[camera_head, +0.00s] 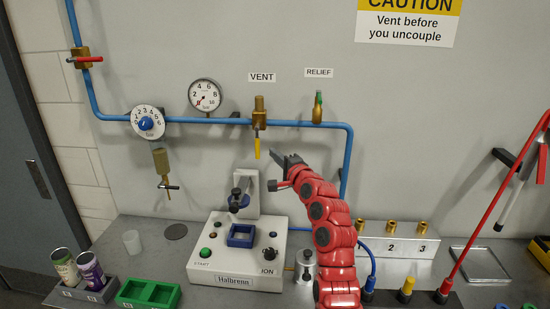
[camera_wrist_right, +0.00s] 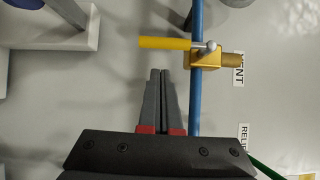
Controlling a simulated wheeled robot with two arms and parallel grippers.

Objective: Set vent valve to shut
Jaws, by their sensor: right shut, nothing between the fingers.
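The vent valve (camera_head: 259,118) is a brass body on the blue pipe, under the VENT label (camera_head: 262,77). Its yellow handle (camera_head: 257,148) hangs straight down, square to the horizontal pipe. In the right wrist view the valve (camera_wrist_right: 205,57) and yellow handle (camera_wrist_right: 165,43) also show, with the handle pointing left across the picture. My right gripper (camera_head: 273,155) is shut and empty, its fingertips just right of the handle in the head view. In the wrist view the gripper (camera_wrist_right: 160,72) lies below the handle, with a gap between them. My left gripper is out of view.
The gauge (camera_head: 205,95) is left of the valve and the relief valve (camera_head: 317,107) is to its right. The blue pipe (camera_head: 225,121) runs along the wall. Below stands the white Halbrenn machine (camera_head: 215,255). Wall around the handle is clear.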

